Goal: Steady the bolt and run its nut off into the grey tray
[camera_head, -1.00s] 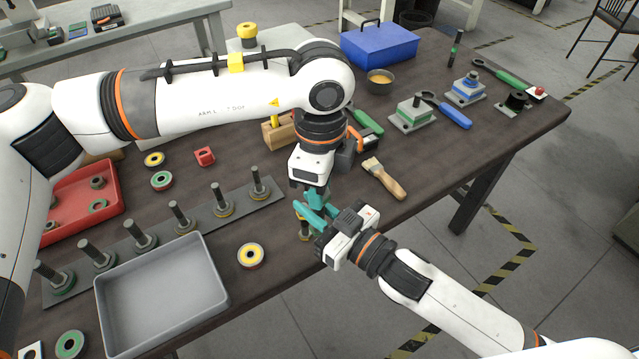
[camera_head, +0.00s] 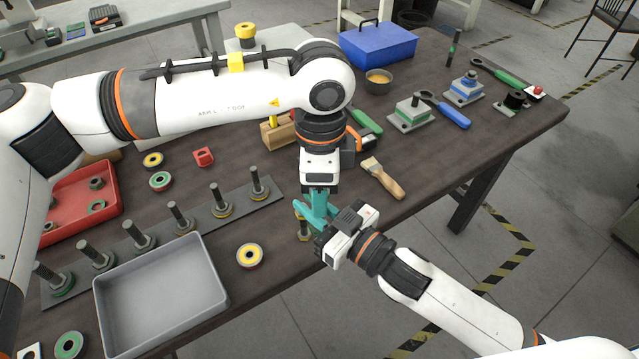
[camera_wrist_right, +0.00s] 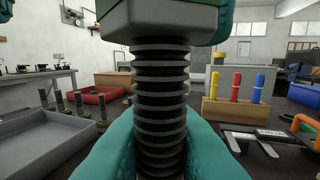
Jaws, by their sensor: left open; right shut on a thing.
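The dark threaded bolt (camera_wrist_right: 160,85) stands upright in the right wrist view; in the head view its lower part (camera_head: 304,229) shows at the table's front edge. My right gripper (camera_head: 309,219) is shut on the bolt's shaft, its teal fingers low in the wrist view. The grey nut (camera_wrist_right: 165,20) is at the top of the visible thread. My left gripper (camera_head: 319,201) points down from above, open, with its teal fingers beside the nut; contact cannot be told. The grey tray (camera_head: 222,291) stands at the left front, its inside looking empty.
A plate (camera_head: 150,262) with several upright bolts lies behind the tray. A yellow-centred ring (camera_head: 250,256) lies between tray and bolt. A red bin (camera_head: 118,203) is at the left, and a brush (camera_head: 384,180) lies right of my left gripper.

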